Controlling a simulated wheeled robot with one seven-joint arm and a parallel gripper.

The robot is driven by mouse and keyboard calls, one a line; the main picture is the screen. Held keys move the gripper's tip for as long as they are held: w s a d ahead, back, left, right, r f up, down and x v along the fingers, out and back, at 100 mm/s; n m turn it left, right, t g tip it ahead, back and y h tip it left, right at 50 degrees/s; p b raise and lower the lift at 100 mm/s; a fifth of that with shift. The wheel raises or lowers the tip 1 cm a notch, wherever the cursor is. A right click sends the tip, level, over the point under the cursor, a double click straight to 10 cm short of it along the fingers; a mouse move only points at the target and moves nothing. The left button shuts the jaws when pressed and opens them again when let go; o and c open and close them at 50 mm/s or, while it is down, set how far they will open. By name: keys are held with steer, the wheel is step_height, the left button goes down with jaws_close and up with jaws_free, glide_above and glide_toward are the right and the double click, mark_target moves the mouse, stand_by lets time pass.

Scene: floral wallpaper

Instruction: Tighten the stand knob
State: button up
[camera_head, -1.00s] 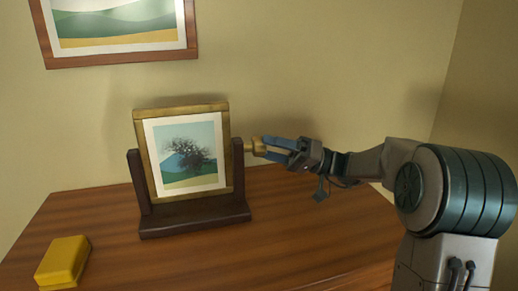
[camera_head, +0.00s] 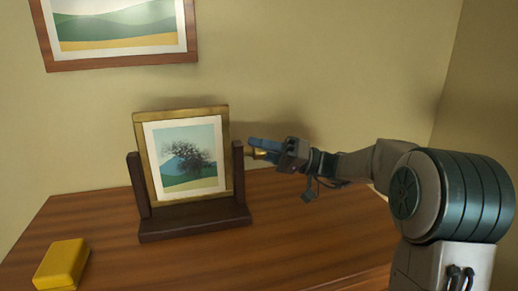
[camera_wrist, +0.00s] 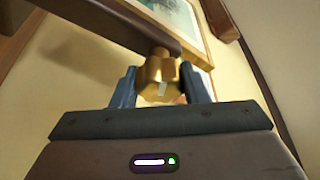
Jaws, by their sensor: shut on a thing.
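The brass stand knob (camera_wrist: 158,76) sits on the side of the dark wooden stand (camera_head: 195,221), by its right post. The stand holds a gold-framed tree picture (camera_head: 187,157) between two posts. My gripper (camera_head: 252,149) reaches in from the right, its blue fingers at the knob. In the wrist view my gripper (camera_wrist: 160,88) has one finger on each side of the knob and is shut on it. In the head view the fingers hide much of the knob.
A yellow box (camera_head: 62,264) lies at the front left of the wooden table (camera_head: 290,234). A larger framed picture (camera_head: 120,32) hangs on the wall behind. The tabletop right of the stand is clear.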

steer(key=shift+r+m+p, duration=0.1)
steer(key=shift+m+p, duration=0.25)
steer(key=shift+m, duration=0.05)
steer(key=m+p, duration=0.2)
steer(key=m+t+h+p, duration=0.1)
steer(key=m+p, duration=0.1)
steer(key=shift+r+h, duration=0.15)
steer(key=shift+h, duration=0.15)
steer(key=m+h+p, duration=0.1)
steer(key=m+p, duration=0.1)
steer(key=p, duration=0.1)
steer(key=m+h+p, duration=0.1)
steer(key=m+p, duration=0.2)
steer(key=shift+m+p, duration=0.3)
steer(key=m+h+p, duration=0.1)
steer(key=m+p, duration=0.1)
steer(key=p, duration=0.1)
steer(key=m+p, duration=0.2)
steer(key=p, duration=0.2)
steer(key=shift+g+h+p, duration=0.3)
steer(key=shift+h, duration=0.1)
steer(key=m+p, duration=0.2)
steer(key=p, duration=0.1)
steer(key=shift+g+h+p, duration=0.35)
steer(key=shift+g+h, duration=0.05)
steer(key=shift+f+m+g+p, duration=0.3)
steer(key=shift+m+p, duration=0.2)
steer(key=shift+p, duration=0.15)
steer(key=shift+f, duration=0.1)
